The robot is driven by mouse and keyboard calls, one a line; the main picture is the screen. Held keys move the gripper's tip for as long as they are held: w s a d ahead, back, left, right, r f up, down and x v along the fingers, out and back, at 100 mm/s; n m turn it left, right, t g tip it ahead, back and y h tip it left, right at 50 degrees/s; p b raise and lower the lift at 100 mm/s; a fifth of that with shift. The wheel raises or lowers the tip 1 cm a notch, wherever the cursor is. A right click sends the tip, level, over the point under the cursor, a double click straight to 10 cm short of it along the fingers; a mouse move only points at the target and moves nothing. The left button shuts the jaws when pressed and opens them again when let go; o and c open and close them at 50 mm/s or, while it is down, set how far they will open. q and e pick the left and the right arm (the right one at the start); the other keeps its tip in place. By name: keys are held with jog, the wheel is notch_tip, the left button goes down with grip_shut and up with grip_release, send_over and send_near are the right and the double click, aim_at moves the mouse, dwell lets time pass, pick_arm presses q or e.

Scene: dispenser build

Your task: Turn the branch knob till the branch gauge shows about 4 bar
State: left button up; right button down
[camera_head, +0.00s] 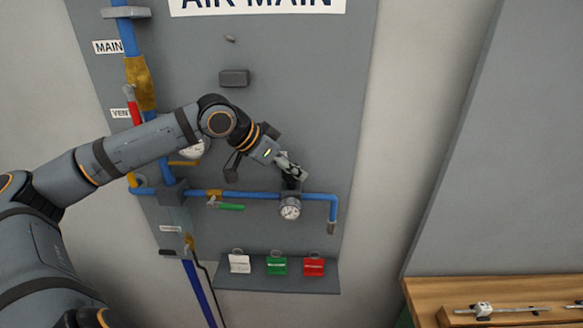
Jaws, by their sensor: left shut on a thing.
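The branch gauge (290,208), a small round white dial, sits on the blue branch pipe (255,194) right of the middle of the grey panel. Its needle is too small to read. The dark branch knob (291,183) is just above the gauge, mostly covered by my gripper. My left gripper (290,173) reaches in from the left and is shut on the knob from above. My right gripper is not in view.
A valve with a green handle (231,207) is on the pipe left of the gauge. White, green and red tags (277,266) stand on a shelf (230,283) below. A second gauge (193,150) is partly behind my arm. A wooden bench (430,290) is at lower right.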

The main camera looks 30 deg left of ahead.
pick_arm(q)
jog(key=shift+d+r, duration=0.1)
jog(key=shift+r, duration=0.05)
jog(key=shift+a+m, duration=0.2)
jog(key=shift+m, duration=0.2)
jog(key=shift+m+h+p, duration=0.3)
jog(key=shift+h+p, duration=0.1)
jog(key=shift+h, duration=0.1)
jog(key=shift+d+r+m+g+h+p, duration=0.1)
jog(key=shift+m+g+h+p, duration=0.2)
jog(key=shift+m+g+p, duration=0.35)
jog(key=m+h+p, duration=0.1)
jog(key=p, duration=0.2)
jog(key=shift+r+m+g, duration=0.1)
jog(key=shift+m+g, duration=0.15)
jog(key=shift+f+m+g+p, duration=0.3)
jog(key=shift+m+p, duration=0.3)
jog(key=shift+p, duration=0.4)
jog(key=shift+h, duration=0.3)
